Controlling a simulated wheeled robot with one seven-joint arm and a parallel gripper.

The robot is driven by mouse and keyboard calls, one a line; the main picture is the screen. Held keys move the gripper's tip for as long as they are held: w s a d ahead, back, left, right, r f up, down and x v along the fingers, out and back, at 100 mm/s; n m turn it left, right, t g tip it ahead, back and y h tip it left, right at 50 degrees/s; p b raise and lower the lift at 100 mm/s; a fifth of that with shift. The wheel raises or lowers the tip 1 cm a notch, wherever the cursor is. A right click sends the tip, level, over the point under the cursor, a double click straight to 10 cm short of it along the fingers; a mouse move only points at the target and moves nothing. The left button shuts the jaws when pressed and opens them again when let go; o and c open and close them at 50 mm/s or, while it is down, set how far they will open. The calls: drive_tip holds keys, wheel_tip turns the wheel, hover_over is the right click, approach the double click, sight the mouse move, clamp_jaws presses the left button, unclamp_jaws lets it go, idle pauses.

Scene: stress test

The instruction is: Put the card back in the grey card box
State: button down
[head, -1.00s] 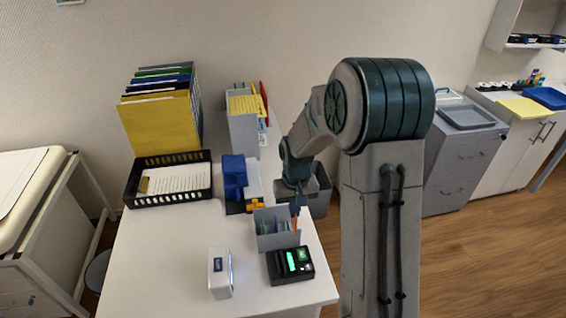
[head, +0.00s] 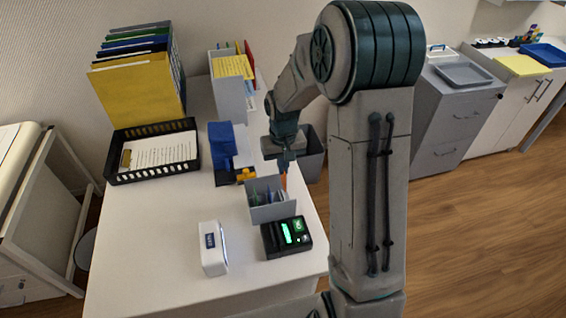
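The grey card box (head: 272,212) stands open-topped near the right front of the white desk in the head view. Several coloured cards show inside it. My gripper (head: 285,166) points down just above and behind the box's right end. A thin orange card (head: 284,181) stands upright directly under the gripper, at the box's right back edge. The fingers are too small and dark to show whether they are closed on it. I cannot tell whether the card's lower end is inside the box or behind it.
A black device with a green display (head: 287,238) stands right in front of the box. A white device (head: 213,248) is front left. A blue stapler-like object (head: 222,148), black tray (head: 152,176) and file holders stand behind. The desk's left front is clear.

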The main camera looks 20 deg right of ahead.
sight(283, 184)
drive_tip(key=shift+f, duration=0.6)
drive_tip(key=shift+f+b, duration=0.15)
drive_tip(key=shift+b, duration=0.15)
drive_tip(key=shift+f+b, duration=2.7)
drive_tip(key=shift+f, duration=0.75)
drive_tip(key=c, duration=1.6)
unclamp_jaws()
drive_tip(key=shift+r, duration=0.1)
wheel_tip(283, 184, up, 14)
drive_tip(key=shift+f, duration=0.15)
